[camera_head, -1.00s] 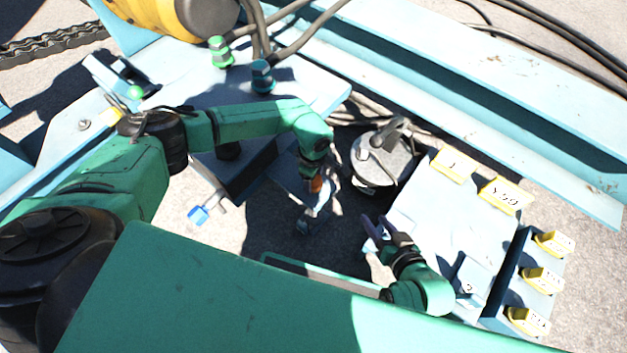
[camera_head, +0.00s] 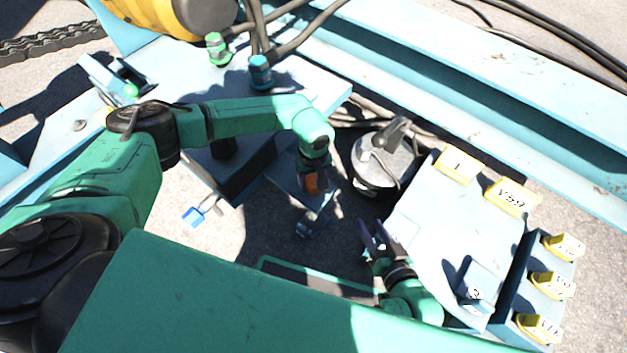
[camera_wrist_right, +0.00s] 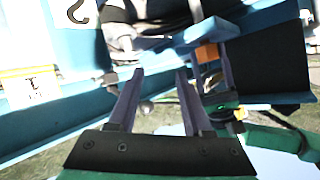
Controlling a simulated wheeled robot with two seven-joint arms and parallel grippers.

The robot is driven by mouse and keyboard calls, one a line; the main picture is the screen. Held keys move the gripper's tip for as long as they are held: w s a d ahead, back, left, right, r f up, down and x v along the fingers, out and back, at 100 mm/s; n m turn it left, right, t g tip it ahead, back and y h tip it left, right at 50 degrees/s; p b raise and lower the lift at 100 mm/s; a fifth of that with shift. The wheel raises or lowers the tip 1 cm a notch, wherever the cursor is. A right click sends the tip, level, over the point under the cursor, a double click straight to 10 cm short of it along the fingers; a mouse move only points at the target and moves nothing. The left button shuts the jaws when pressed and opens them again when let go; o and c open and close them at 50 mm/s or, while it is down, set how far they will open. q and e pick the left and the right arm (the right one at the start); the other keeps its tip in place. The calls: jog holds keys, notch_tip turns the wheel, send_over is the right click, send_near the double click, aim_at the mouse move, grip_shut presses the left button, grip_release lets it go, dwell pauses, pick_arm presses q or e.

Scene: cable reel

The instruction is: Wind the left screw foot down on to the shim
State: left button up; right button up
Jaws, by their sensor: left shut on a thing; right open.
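My left gripper (camera_head: 308,212) points down beside the blue frame's dark block, with an orange part (camera_head: 312,184) just above its jaws. It is shut on a small grey metal piece (camera_head: 304,228), which looks like part of the screw foot, though shadow and the jaws hide most of it. The shim under the foot cannot be made out. My right gripper (camera_head: 374,240) is open and empty, to the right of the left one, beside the pale blue table's left edge. In the right wrist view its two fingers (camera_wrist_right: 157,100) stand apart, with the orange part (camera_wrist_right: 207,52) beyond them.
A round grey metal drum (camera_head: 385,165) stands behind my right gripper. The pale blue table (camera_head: 440,225) carries yellow labelled tags (camera_head: 460,166), and a rack (camera_head: 515,285) of yellow tags stands at its right. A blue-ended rod (camera_head: 193,216) sticks out left. Cables lie behind.

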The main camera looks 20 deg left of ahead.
aim_at(314, 180)
jog(key=shift+f, duration=0.1)
dwell(0.4)
pick_arm(q)
jog(key=o, duration=1.4)
jog(key=shift+c, duration=0.2)
notch_tip(314, 180, up, 6)
jog(key=shift+r+p, duration=0.1)
jog(key=shift+p, duration=1.1)
notch_tip(314, 180, up, 8)
jog(key=p, duration=0.2)
jog(key=shift+r, duration=0.2)
pick_arm(e)
jog(key=d+r+g, duration=0.1)
jog(key=r, duration=0.1)
jog(key=d+r+n+g+h, duration=0.1)
jog(key=d+r+g, duration=0.1)
jog(key=shift+d+h, duration=0.3)
